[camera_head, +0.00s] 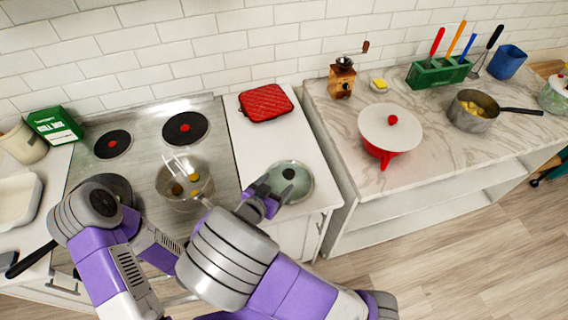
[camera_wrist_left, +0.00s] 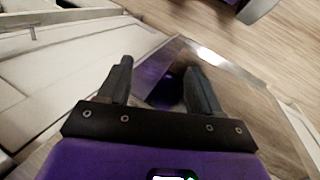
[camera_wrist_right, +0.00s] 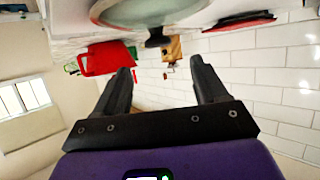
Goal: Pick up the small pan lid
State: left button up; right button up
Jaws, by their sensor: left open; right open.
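The small pan lid (camera_head: 298,178) is round and pale green-grey, with a dark knob (camera_head: 289,173). It lies on the white counter right of the stove in the head view. In the right wrist view the lid (camera_wrist_right: 150,10) shows at the top edge, its dark knob hanging into view. My right gripper (camera_head: 262,202) is at the lid's left front side, open, with nothing between its fingers. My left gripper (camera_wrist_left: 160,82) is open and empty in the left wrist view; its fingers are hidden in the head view.
A pot with food (camera_head: 172,192) stands on the stove, left of my right gripper. A red potholder (camera_head: 266,103) lies behind the lid.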

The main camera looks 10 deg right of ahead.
aim_at(287, 175)
jog(key=x, duration=0.2)
jog(key=shift+w+d+f+b, duration=0.1)
jog(key=shift+w+f+b, duration=0.05)
jog(key=shift+w+b, duration=0.15)
jog(key=shift+d+f, duration=0.3)
jog(key=x, duration=0.1)
jog(key=b+x, duration=0.1)
jog(key=x, duration=0.1)
jog(key=shift+w+f, duration=0.1)
jog(key=shift+f, duration=0.35)
jog(key=shift+w+d, duration=0.25)
jog(key=shift+d, duration=0.05)
grip_shut()
